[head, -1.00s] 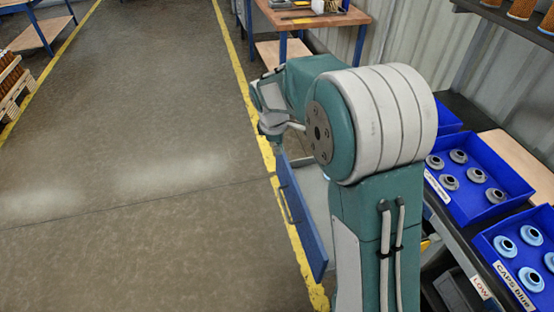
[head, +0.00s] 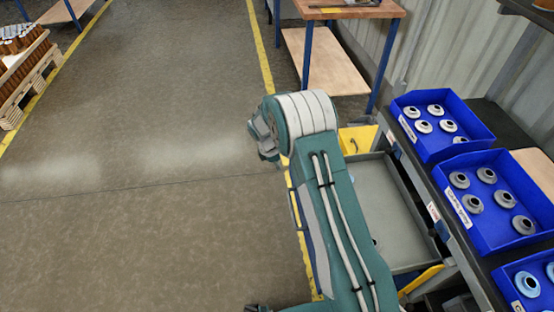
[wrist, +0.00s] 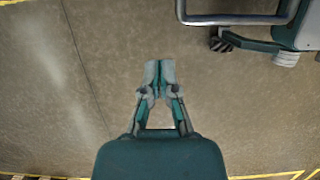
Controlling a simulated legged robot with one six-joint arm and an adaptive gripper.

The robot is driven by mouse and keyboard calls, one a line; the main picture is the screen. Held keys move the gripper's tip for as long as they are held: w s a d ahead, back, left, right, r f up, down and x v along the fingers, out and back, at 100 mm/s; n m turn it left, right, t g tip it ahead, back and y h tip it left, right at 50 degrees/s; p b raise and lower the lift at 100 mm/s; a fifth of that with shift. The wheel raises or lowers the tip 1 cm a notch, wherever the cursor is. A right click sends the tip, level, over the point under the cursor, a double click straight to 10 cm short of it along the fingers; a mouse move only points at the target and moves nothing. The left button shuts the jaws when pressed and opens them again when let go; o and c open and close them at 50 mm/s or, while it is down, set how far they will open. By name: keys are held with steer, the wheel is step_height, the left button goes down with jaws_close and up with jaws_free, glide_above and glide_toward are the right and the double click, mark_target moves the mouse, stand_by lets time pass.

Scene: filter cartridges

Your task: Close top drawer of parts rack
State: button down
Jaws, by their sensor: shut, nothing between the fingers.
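The parts rack (head: 425,190) stands along the right in the head view. A grey drawer (head: 385,205) sticks out of it to the left, well open, and its tray looks empty where it shows. My arm crosses over it and hides its front panel. I cannot tell for sure that it is the top drawer. My gripper (head: 264,135) is to the left of the open drawer, beyond its front side, over the aisle. In the wrist view my gripper (wrist: 160,75) has its fingertips together, with nothing between them, and bare floor behind them.
Blue bins (head: 440,158) holding grey and pale blue caps stand on the rack's top. Yellow parts (head: 357,138) show beside the drawer. A workbench (head: 340,10) with blue legs stands at the back. A pallet (head: 25,90) is far left. The aisle floor is clear.

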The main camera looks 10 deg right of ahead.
steer(key=d+f, duration=0.4)
steer(key=d, duration=0.1)
steer(key=shift+d, duration=0.25)
steer(key=shift+d+f, duration=0.1)
